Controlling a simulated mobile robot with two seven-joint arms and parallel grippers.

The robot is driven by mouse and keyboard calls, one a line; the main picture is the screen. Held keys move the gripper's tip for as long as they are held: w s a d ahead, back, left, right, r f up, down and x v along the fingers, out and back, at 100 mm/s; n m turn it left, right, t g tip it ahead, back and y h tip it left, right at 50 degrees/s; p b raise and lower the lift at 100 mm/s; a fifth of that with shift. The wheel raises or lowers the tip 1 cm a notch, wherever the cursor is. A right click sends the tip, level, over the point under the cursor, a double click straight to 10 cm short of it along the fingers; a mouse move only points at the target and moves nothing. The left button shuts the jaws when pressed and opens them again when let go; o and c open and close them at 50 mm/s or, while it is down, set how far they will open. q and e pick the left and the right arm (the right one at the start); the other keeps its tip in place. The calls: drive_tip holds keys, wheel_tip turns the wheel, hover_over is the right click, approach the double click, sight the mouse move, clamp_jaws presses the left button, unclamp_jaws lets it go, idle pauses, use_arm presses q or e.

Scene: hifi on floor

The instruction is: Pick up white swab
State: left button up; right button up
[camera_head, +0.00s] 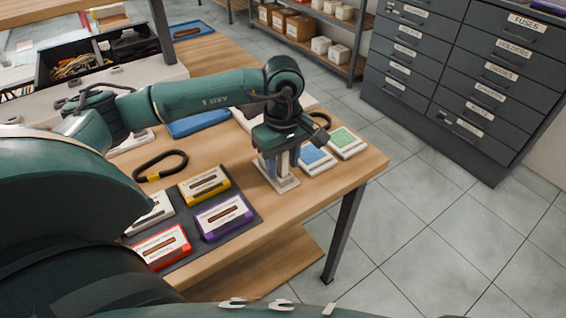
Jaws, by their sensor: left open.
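My left gripper (281,165) points down over the right part of the wooden table, with its jaws open. Directly under its fingers lies a flat white item (287,185), which appears to be the white swab. The fingers and the gripper body hide much of it. I cannot tell whether the fingertips touch it. To its right lie a similar blue-topped item (316,158) and a green-topped item (345,141). My right gripper is not in view.
A dark mat (247,224) holds yellow (203,184), purple (223,215) and red (160,246) cases. A black looped cable (160,165) lies behind them. The table's right edge is close to the green item. Grey drawers (470,75) stand beyond open floor.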

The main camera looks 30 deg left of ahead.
use_arm(q)
drive_tip(key=shift+f, duration=0.3)
drive_tip(key=shift+c, duration=0.4)
clamp_jaws()
